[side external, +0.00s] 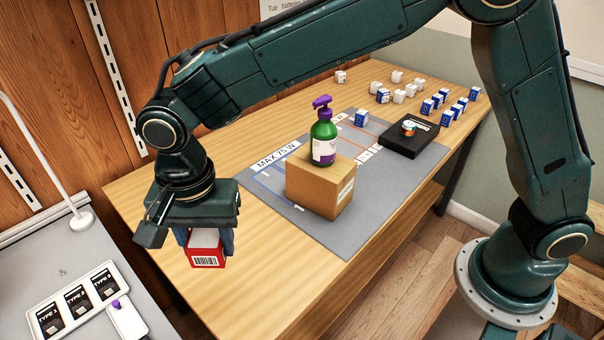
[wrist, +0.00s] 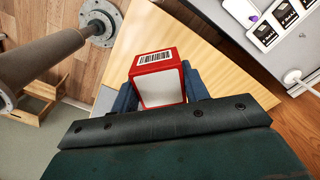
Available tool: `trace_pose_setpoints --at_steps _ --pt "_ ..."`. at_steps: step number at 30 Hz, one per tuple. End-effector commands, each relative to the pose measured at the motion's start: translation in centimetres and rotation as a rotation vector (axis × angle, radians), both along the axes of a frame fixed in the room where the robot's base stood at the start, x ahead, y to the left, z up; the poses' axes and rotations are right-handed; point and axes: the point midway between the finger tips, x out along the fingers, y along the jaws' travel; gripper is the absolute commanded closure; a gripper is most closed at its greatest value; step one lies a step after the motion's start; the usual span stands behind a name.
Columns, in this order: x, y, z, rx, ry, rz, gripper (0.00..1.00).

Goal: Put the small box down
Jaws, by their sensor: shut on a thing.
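The small box (side external: 206,254) is red and white with a barcode label. My gripper (side external: 204,242) is shut on it, with the blue fingers at its two sides. In the side external view the box is at the left part of the wooden table (side external: 330,296), and I cannot tell whether its underside touches the top. In the wrist view the small box (wrist: 159,78) sits between the fingers of my gripper (wrist: 160,92), its barcode face away from the palm. The bare table top (wrist: 150,28) shows beyond it.
A cardboard box (side external: 315,192) carrying a green pump bottle (side external: 323,140) stands on a grey mat (side external: 350,240). A black scale (side external: 409,140) and several small white and blue boxes (side external: 383,96) are farther back. A tray of labelled cards (side external: 75,300) lies on the grey side table.

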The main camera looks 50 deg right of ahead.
Motion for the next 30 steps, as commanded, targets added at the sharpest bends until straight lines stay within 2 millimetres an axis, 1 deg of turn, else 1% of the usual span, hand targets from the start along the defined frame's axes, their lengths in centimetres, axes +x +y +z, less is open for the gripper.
trace_pose_setpoints --at_steps 2,7,11,17,30 --pt "-0.3 0.1 0.0 0.001 -0.001 0.015 0.78" --pt "-0.3 0.1 -0.2 0.000 0.000 0.016 0.78" --pt "-0.3 0.1 -1.2 -0.001 0.001 0.015 0.78" --pt "-0.3 0.0 -4.3 -0.003 0.003 0.014 0.78" --pt "-0.3 0.0 -12.6 -0.002 0.004 0.013 0.78"
